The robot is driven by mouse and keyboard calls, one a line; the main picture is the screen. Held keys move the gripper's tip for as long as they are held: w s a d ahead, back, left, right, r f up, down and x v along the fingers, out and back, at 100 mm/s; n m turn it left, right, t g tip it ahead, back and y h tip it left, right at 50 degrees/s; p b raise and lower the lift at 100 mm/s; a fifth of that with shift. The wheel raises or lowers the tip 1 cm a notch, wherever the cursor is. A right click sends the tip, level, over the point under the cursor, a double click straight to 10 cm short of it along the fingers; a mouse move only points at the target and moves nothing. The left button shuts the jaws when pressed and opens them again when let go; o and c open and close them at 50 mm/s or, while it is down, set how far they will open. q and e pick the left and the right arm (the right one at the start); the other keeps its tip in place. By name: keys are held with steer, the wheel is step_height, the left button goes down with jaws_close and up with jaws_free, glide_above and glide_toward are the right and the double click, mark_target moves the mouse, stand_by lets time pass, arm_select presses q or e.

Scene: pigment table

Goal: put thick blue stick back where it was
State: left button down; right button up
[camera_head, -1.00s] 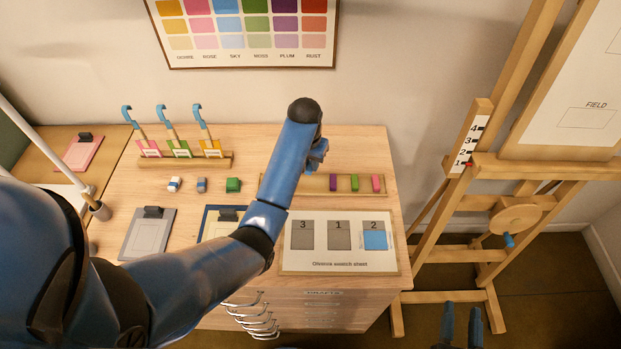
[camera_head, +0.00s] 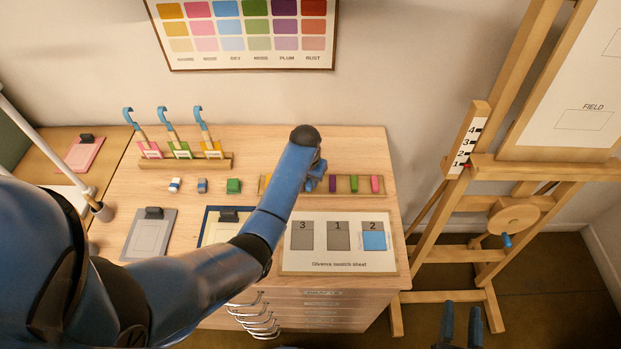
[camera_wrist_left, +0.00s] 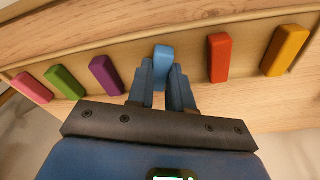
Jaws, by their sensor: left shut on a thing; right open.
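The thick blue stick (camera_wrist_left: 163,54) is between the fingers of my left gripper (camera_wrist_left: 164,78) in the left wrist view. It sits at the stick tray (camera_wrist_left: 130,48), in the gap between the purple stick (camera_wrist_left: 106,75) and the red stick (camera_wrist_left: 219,57). I cannot tell whether it rests on the tray. In the head view my left gripper (camera_head: 316,178) is over the tray (camera_head: 345,190), and my forearm hides part of it. My right gripper (camera_head: 461,318) is open and empty at the bottom edge, away from the table.
The tray also holds a green stick (camera_wrist_left: 65,82), a pink stick (camera_wrist_left: 32,87) and a yellow stick (camera_wrist_left: 286,50). A swatch sheet (camera_head: 340,257) with a blue patch under 2 lies in front. A brush rack (camera_head: 185,162) stands left and an easel (camera_head: 500,165) right.

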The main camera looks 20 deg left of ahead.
mark_target(308, 187)
arm_select(q)
steer(key=shift+f, duration=0.2)
steer(key=c, duration=1)
jaws_free()
steer(key=shift+r, duration=0.1)
steer(key=shift+r, duration=0.1)
steer(key=r, duration=0.4)
steer(key=s+r, duration=0.1)
steer(key=r, duration=0.3)
steer(key=r+b, duration=0.1)
steer(key=r, duration=0.3)
steer(key=shift+s+a, duration=0.1)
steer(key=shift+s, duration=0.3)
